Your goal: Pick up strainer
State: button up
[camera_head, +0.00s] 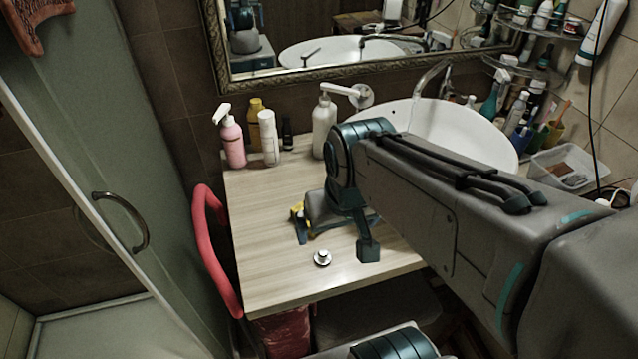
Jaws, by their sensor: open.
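A small round metal piece with a raised knob, which looks like the strainer (322,258), lies on the wooden countertop (275,275) near its front edge. My gripper (335,245) is over the countertop with its two fingers apart, one to the upper left of the strainer and one to its right. The strainer shows just in front of the gap between the fingers. Nothing is seen between them. I cannot tell how high the fingertips are above the countertop.
The white basin (460,125) is behind my arm. A red curved object (212,250) borders the countertop's left side. The left countertop is clear.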

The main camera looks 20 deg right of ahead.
aim_at(322, 257)
jog(key=k, duration=1)
jog(key=z, duration=0.9)
jog(key=i, duration=0.95)
jog(key=u, duration=1.5)
